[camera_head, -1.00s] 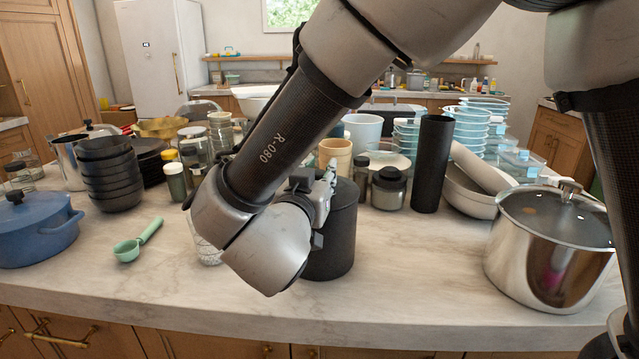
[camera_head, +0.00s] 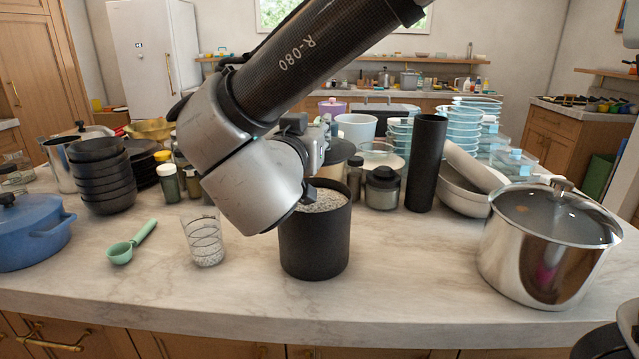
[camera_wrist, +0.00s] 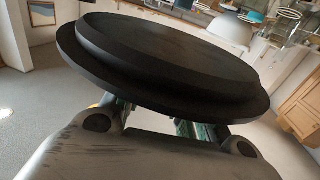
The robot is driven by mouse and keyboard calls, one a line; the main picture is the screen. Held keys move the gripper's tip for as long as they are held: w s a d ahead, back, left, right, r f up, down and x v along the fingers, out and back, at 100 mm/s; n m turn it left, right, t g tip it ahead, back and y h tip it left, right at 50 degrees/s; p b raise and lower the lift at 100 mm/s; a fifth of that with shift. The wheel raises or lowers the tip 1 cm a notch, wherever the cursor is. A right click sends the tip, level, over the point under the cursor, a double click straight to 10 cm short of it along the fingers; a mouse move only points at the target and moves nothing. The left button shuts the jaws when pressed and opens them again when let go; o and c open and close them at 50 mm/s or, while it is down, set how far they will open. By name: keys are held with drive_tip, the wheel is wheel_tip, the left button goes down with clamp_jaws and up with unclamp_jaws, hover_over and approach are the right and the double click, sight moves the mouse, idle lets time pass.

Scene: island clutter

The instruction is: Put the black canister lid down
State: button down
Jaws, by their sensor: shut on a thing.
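The black canister lid (camera_wrist: 165,60) fills much of the wrist view, a round stepped disc held off the counter. My gripper (camera_wrist: 148,118) is shut on it; its fingers are partly hidden beneath the lid. In the head view my gripper (camera_head: 318,137) is above and behind the black canister (camera_head: 314,245), mostly hidden by my wrist. The canister stands upright and open on the counter, with pale speckled contents showing near its rim. I cannot clearly make out the lid in the head view.
A patterned glass (camera_head: 205,243) stands left of the canister, with a green scoop (camera_head: 131,243) farther left. A steel pot (camera_head: 545,245) stands right; a tall black cylinder (camera_head: 427,165) and jars crowd behind. The marble counter (camera_head: 410,270) is clear between canister and pot.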

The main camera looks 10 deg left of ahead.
wheel_tip(320, 180, down, 9)
drive_tip(key=shift+r, duration=0.2)
drive_tip(key=shift+f, duration=0.1)
drive_tip(key=c, duration=1.1)
unclamp_jaws()
drive_tip(key=shift+f, duration=0.1)
drive_tip(key=shift+c, duration=0.2)
